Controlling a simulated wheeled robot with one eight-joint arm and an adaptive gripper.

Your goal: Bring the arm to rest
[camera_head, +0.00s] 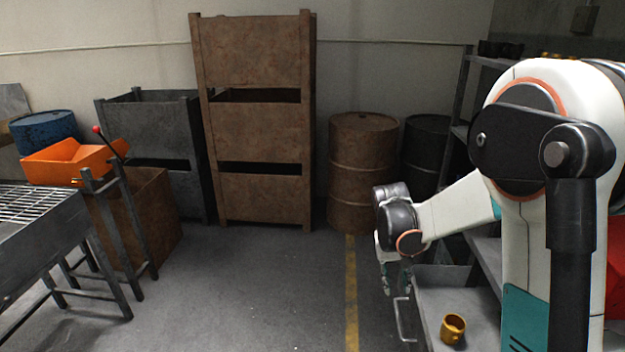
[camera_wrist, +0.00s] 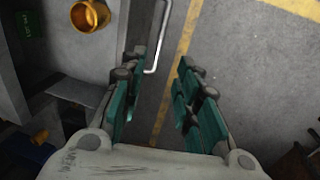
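My gripper (camera_wrist: 160,90) shows in the wrist view with its two teal-padded fingers spread apart and nothing between them. Below it are the grey floor and a metal handle. In the head view my gripper (camera_head: 395,275) hangs at the end of my bent arm, right of centre, beside a grey drawer or tray (camera_head: 425,305). It looks small and partly dark there. My arm fills the right side of the head view and hides part of the shelving.
Grey shelving (camera_head: 462,110) stands behind my arm. Barrels (camera_head: 362,170) and stacked rusty bins (camera_head: 255,120) line the back. The central floor (camera_head: 250,280) is clear.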

